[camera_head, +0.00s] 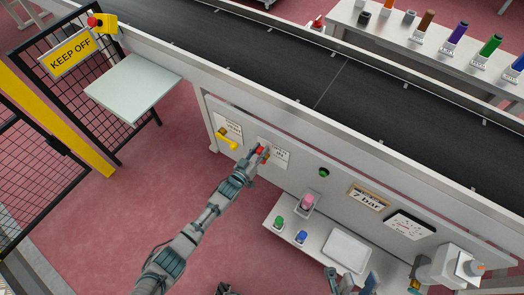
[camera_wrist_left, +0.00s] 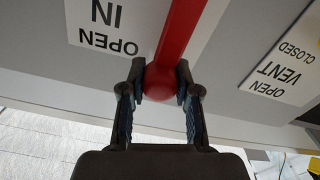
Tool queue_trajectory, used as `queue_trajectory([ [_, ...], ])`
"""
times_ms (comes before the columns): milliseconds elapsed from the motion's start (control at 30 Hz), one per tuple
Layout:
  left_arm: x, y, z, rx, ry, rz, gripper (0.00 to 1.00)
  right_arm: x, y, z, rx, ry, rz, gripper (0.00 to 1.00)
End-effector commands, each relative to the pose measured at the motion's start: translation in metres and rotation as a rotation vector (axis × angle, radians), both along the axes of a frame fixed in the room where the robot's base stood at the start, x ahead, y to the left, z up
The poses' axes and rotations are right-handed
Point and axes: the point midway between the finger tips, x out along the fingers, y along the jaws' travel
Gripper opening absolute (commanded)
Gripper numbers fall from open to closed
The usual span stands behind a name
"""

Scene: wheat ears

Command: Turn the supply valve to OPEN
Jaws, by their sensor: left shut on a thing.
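The supply valve's red lever (camera_head: 259,150) is on the grey front panel below the conveyor. A white label (camera_head: 280,155) sits beside it. In the left wrist view the red lever (camera_wrist_left: 182,32) runs up from a round red knob, and the upside-down label (camera_wrist_left: 108,22) reads OPEN and IN. My left gripper (camera_wrist_left: 160,88) is shut on the knob, with a finger on each side; it also shows in the head view (camera_head: 262,153). My right gripper (camera_head: 352,281) is at the bottom edge, partly cut off, with its fingers apart and nothing seen between them.
A yellow vent handle (camera_head: 228,141) is left of the red lever. A 7 bar sign (camera_head: 368,197) and gauge (camera_head: 408,226) are further right. A fence (camera_head: 90,75) stands left.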

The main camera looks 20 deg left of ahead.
Motion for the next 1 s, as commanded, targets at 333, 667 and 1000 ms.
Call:
queue_trajectory([
  [333,-0.004,0.003,-0.012,0.001,0.025,0.004,0.00,0.001,0.000,0.000,-0.001,-0.002,-0.001,0.40],
  [667,-0.002,0.002,-0.006,-0.002,0.013,0.002,0.57,0.000,0.000,0.000,-0.008,-0.004,0.003,0.40],
  [1000,-0.017,0.006,-0.004,-0.005,0.010,0.001,0.57,-0.003,0.000,0.001,-0.007,-0.002,0.003,0.40],
])
